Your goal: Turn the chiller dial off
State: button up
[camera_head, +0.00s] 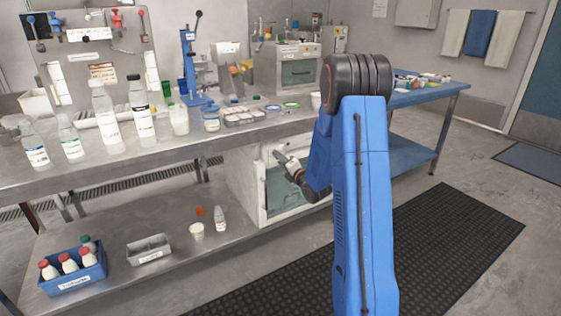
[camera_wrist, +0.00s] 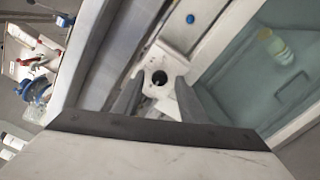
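The chiller (camera_head: 247,185) is a white cabinet with a teal glass door, under the steel bench in the head view. My gripper (camera_head: 279,156) is at its upper front, and my arm hides part of the door. In the wrist view, a pale fitting with a dark round centre, seemingly the chiller dial (camera_wrist: 158,77), sits on the white front panel. The two grey fingers of my gripper (camera_wrist: 156,92) are apart, one on each side of its lower part. I cannot tell whether they touch it. The dial's setting is not readable.
A blue round button (camera_wrist: 190,18) is on the panel beyond the dial. The glass door (camera_wrist: 275,75) lies to the right, with a bottle (camera_wrist: 271,42) behind it. The steel bench (camera_head: 100,166) with bottles and dishes overhangs the chiller. A black mat (camera_head: 440,240) covers clear floor.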

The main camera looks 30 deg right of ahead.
jog(key=s, duration=1.2)
jog(key=shift+d, duration=0.2)
jog(key=s+a+r+m+g+h, duration=0.3)
jog(key=s+a+r+m+g, duration=0.3)
jog(key=s+a+r+m, duration=0.45)
jog(key=s+a+m+g+y, duration=0.1)
jog(key=s+a+m+g, duration=0.2)
jog(key=s, duration=1.1)
jog(key=s+a+f+m+g+y, duration=0.1)
jog(key=s+a+m+g, duration=0.3)
jog(key=s+a+m, duration=0.5)
jog(key=s+m, duration=0.1)
jog(key=s, duration=0.5)
jog(key=shift+f, duration=0.15)
